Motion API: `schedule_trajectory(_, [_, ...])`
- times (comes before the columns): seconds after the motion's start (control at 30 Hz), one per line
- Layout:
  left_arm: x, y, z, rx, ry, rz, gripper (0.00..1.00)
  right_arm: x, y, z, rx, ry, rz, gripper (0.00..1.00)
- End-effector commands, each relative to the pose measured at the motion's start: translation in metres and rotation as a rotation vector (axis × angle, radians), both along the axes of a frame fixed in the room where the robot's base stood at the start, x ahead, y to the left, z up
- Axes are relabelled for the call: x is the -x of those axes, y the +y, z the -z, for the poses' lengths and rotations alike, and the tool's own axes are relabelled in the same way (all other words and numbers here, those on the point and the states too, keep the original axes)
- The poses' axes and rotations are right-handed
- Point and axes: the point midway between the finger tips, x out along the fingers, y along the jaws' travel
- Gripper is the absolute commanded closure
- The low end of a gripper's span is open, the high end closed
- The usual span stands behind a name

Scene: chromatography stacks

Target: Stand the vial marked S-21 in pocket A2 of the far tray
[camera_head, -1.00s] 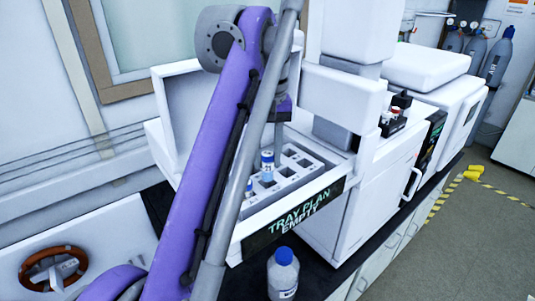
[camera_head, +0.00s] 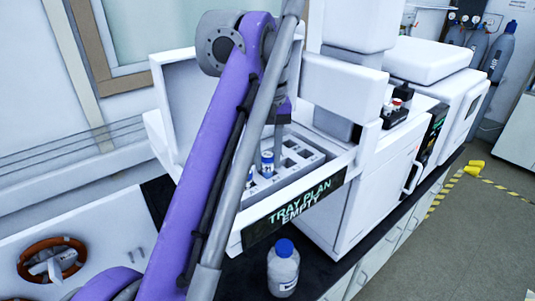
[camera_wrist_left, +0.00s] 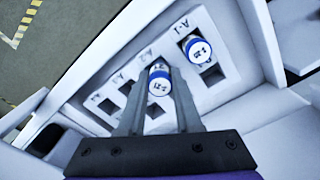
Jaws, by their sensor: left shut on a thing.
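My left gripper (camera_wrist_left: 155,78) is shut on a vial (camera_wrist_left: 158,86) with a blue-and-white cap; its small mark looks like S-21. It is upright in the drawer-like tray (camera_wrist_left: 233,95), at the pocket beside label A-2. I cannot tell whether its base touches the pocket floor. A second blue-capped vial (camera_wrist_left: 198,49) stands in the pocket by label A-1. In the head view, the held vial (camera_head: 267,163) is below my left fingers (camera_head: 277,140), and the other vial (camera_head: 249,177) is partly behind my arm. My right gripper is out of view.
The tray front carries a sign, "TRAY PLAN EMPTY" (camera_head: 300,207). A blue-capped bottle (camera_head: 284,268) stands on the dark bench before it. White instrument housings (camera_head: 345,90) rise close on the right. Several other tray pockets are empty.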

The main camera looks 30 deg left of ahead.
Motion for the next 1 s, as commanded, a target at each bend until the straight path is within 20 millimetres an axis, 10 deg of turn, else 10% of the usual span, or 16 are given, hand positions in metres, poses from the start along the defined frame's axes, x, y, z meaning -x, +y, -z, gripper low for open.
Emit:
schedule_trajectory(0.87, [-0.001, 0.000, 0.012, -0.001, -0.001, 0.000, 1.00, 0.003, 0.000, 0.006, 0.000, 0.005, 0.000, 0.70])
schedule_trajectory(0.9, [-0.001, 0.000, 0.012, -0.001, -0.001, 0.000, 0.62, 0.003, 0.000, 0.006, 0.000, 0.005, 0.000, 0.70])
schedule_trajectory(1.0, [-0.001, 0.000, 0.012, -0.001, -0.001, 0.000, 0.44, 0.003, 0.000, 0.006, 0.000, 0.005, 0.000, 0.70])
